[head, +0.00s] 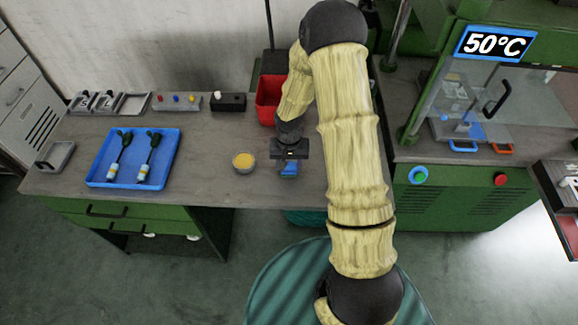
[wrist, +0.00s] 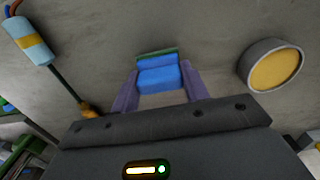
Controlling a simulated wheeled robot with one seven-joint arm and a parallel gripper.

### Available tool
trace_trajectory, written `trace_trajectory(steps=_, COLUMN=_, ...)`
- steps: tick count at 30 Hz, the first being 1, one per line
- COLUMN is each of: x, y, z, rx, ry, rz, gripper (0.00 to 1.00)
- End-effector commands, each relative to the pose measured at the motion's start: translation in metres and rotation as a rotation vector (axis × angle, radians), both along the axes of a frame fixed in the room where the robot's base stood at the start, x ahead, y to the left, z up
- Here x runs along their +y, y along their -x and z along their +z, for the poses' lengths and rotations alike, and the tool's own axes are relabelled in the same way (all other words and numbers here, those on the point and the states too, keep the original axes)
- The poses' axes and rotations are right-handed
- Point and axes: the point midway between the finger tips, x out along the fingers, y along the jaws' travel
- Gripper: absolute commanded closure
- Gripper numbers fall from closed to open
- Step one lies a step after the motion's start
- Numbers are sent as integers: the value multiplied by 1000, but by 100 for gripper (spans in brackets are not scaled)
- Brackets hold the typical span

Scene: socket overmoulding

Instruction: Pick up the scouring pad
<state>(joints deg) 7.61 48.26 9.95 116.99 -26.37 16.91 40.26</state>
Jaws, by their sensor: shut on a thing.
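The scouring pad (wrist: 160,78) is a blue block with a green layer along its far edge in the wrist view. It also shows in the head view as a small blue piece (head: 289,169) below my gripper. My gripper (wrist: 161,88) has its two purple fingers on either side of the pad and is shut on it. In the head view my gripper (head: 289,160) is over the grey table, right of the round bowl. I cannot tell whether the pad touches the table.
A bowl of yellow stuff (head: 244,162) stands close to the left of my gripper. A blue tray (head: 98,181) with two tools lies farther left. A red bin (head: 268,98) is behind. A glass-fronted machine marked 50°C (head: 492,44) stands at right. Table between tray and bowl is clear.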

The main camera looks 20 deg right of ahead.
Motion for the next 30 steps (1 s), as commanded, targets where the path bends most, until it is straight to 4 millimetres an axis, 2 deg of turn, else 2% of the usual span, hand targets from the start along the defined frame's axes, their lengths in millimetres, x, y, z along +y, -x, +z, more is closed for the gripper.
trace_trajectory(steps=12, x=0, y=-1, z=72, rx=-5, ry=0, rz=0, gripper=78)
trace_trajectory(steps=15, x=0, y=-1, z=84, rx=-4, ry=0, rz=-1, gripper=78)
trace_trajectory(steps=19, x=0, y=0, z=90, rx=-1, ry=-1, rz=0, gripper=78)
trace_trajectory(steps=30, x=0, y=0, z=90, rx=-1, ry=-1, rz=1, gripper=78)
